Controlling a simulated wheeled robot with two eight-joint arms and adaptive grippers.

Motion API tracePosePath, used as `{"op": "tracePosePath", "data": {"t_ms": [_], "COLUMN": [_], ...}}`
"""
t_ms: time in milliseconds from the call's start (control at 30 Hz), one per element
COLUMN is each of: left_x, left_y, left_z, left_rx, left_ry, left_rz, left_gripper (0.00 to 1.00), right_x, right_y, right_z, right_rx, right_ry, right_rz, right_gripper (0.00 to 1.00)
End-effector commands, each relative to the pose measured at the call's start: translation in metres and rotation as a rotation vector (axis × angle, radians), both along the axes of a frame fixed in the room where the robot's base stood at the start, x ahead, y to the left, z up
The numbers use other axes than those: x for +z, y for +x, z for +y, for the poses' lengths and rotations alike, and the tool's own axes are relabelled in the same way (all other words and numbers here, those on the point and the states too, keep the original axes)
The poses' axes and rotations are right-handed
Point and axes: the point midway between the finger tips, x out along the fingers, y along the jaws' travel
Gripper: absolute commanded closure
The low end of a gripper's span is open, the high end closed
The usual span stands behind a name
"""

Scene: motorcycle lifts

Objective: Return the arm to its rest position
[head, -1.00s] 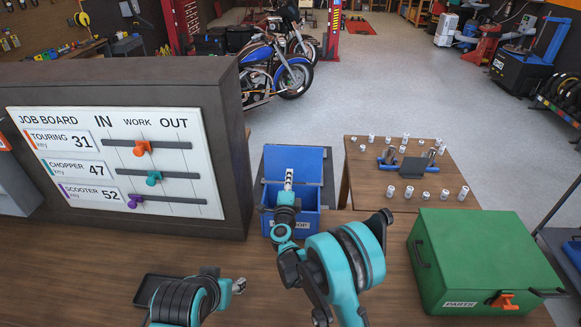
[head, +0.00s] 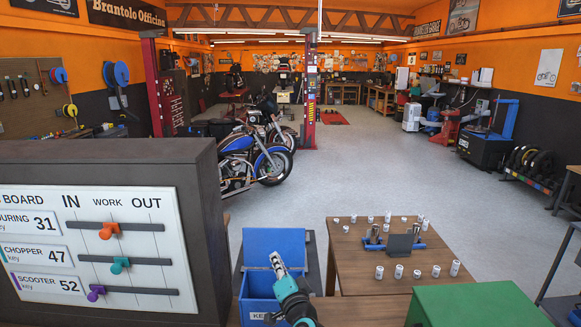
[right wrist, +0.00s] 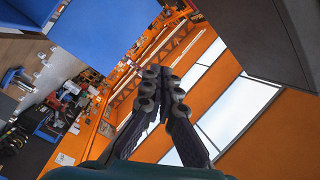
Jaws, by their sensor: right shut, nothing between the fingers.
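My right gripper (head: 275,263) points upward at the bottom centre of the head view, at the end of my teal arm. It overlaps the blue box in the picture; I cannot tell how far apart they are. In the right wrist view the two dark fingers of my right gripper (right wrist: 159,76) are together at the tips, with nothing between them. Most of my right arm is below the frame. My left gripper is out of view.
An open blue box (head: 258,291) stands behind my right gripper. A dark cabinet with the job board (head: 140,206) is at left. A green case (head: 475,303) is at lower right. A wooden table (head: 350,290) holds several small cylinders.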

Motion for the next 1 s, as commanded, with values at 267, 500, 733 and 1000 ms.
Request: {"op": "tracePosePath", "data": {"t_ms": [267, 500, 733, 1000], "left_x": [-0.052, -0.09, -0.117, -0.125], "left_y": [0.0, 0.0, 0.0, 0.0], "left_z": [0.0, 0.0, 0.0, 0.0], "left_rx": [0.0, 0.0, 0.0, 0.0], "left_ry": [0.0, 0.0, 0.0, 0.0], "left_rz": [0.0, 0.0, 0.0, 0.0], "left_gripper": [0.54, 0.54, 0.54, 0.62], "right_x": [-0.05, -0.135, -0.211, -0.239], "right_y": [-0.087, -0.186, -0.277, -0.316], "right_z": [-0.054, -0.122, -0.188, -0.217], "right_rx": [0.123, 0.184, 0.203, 0.204], "right_ry": [-0.408, -0.741, -0.974, -1.062], "right_rz": [0.135, 0.353, 0.587, 0.699], "right_gripper": [1.0, 1.0, 1.0, 1.0]}}
